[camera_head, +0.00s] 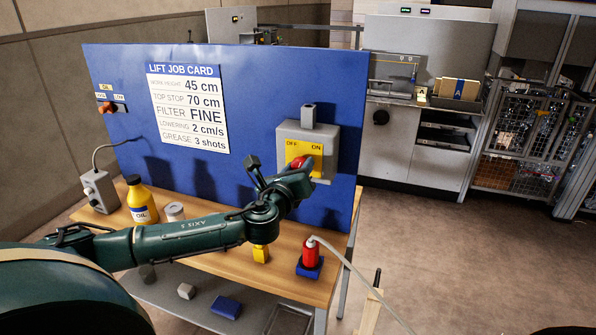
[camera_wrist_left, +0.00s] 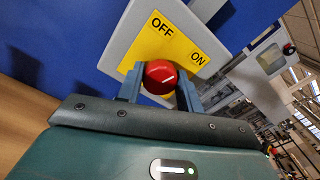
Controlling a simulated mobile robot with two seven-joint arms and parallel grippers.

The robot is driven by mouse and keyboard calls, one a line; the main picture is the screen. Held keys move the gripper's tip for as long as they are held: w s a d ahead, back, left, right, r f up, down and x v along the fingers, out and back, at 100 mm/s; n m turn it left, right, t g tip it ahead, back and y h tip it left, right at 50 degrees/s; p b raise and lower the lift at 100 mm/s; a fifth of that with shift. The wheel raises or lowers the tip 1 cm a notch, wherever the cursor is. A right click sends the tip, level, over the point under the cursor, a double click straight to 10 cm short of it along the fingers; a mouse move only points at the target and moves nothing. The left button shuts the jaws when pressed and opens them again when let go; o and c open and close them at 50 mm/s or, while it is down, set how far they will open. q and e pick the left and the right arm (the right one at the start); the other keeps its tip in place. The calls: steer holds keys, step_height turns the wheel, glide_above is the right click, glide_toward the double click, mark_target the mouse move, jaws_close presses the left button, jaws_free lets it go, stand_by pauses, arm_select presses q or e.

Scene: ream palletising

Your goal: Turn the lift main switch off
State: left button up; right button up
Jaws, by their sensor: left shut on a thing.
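The lift main switch is a grey box (camera_head: 325,133) on the blue panel, with a yellow plate (camera_head: 305,150) marked OFF at left and ON at right. Its red knob (camera_head: 301,162) sits in the middle of the plate. My left gripper (camera_wrist_left: 160,82) is shut on the red knob, one finger on each side of it, as the left wrist view shows. The yellow plate (camera_wrist_left: 165,45) with OFF and ON shows just beyond the fingers. The knob's pointing direction is hidden by my gripper. My right gripper is not in view.
The blue panel (camera_head: 110,75) carries a lift job card (camera_head: 188,108) and a small orange switch (camera_head: 106,107).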

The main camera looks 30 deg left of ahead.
arm_select(q)
steer(key=n+b, duration=0.1)
steer(key=n, duration=1.2)
steer(key=shift+b, duration=0.3)
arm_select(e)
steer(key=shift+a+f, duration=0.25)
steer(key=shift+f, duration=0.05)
arm_select(q)
steer(key=o, duration=1)
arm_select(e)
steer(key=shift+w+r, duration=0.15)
